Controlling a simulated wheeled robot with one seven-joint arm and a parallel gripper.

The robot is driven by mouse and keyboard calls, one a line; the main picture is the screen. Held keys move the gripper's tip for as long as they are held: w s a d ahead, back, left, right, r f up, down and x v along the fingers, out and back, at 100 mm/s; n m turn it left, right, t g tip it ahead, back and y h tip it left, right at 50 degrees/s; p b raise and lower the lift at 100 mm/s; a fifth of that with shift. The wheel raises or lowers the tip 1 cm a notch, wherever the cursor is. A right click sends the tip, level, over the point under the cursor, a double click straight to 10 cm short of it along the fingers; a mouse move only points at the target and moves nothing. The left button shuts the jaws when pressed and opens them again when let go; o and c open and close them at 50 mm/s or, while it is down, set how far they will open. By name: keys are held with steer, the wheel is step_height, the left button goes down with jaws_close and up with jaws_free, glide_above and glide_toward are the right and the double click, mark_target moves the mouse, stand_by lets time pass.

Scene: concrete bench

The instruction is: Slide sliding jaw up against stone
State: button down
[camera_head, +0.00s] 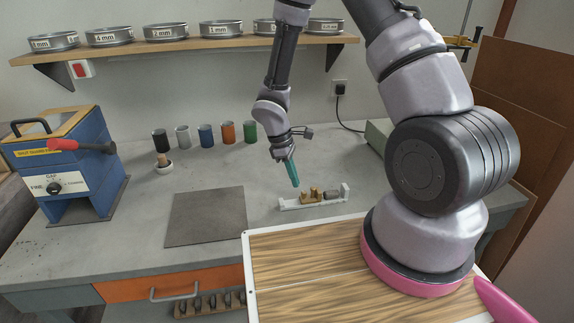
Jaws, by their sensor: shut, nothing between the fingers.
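A small white fixture (290,204) with a raised right end lies on the concrete bench. A brass-coloured piece (312,195), apparently the sliding jaw, sits at its middle. A dark grey-brown lump (334,195), apparently the stone, lies between the brass piece and the raised right end. At this size I cannot tell whether brass and stone touch. My gripper (294,184) has teal fingers, shut and empty. It points down just above and left of the brass piece, seemingly apart from it.
A grey mat (206,216) lies left of the fixture. Several coloured cups (206,135) stand behind, near a mortar with pestle (163,164). A blue machine (74,170) with a red handle stands far left. Sieves line the shelf (190,44) above.

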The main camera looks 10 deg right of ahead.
steer(key=shift+s+d+f, duration=0.1)
steer(key=shift+s+d, duration=0.25)
steer(key=shift+d, duration=0.3)
steer(key=shift+s+d+f, duration=0.1)
steer(key=shift+s+d, duration=0.2)
steer(key=shift+d, duration=0.35)
steer(key=shift+d+r, duration=0.1)
steer(key=d, duration=0.2)
steer(key=shift+d, duration=0.3)
steer(key=v, duration=1)
step_height(320, 180, up, 19)
steer(key=m+t+y, duration=0.2)
steer(key=m+t, duration=0.1)
steer(key=m, duration=0.5)
glide_above(316, 188)
steer(key=s+d+r+m+t+y, duration=0.1)
steer(key=s+r+m+t+y, duration=0.2)
steer(key=s+r+m+t, duration=0.2)
steer(key=s+r+m, duration=0.3)
steer(key=s+r, duration=0.4)
steer(key=r, duration=0.3)
steer(key=shift+s+d+m+t, duration=0.2)
steer(key=shift+m+t, duration=0.2)
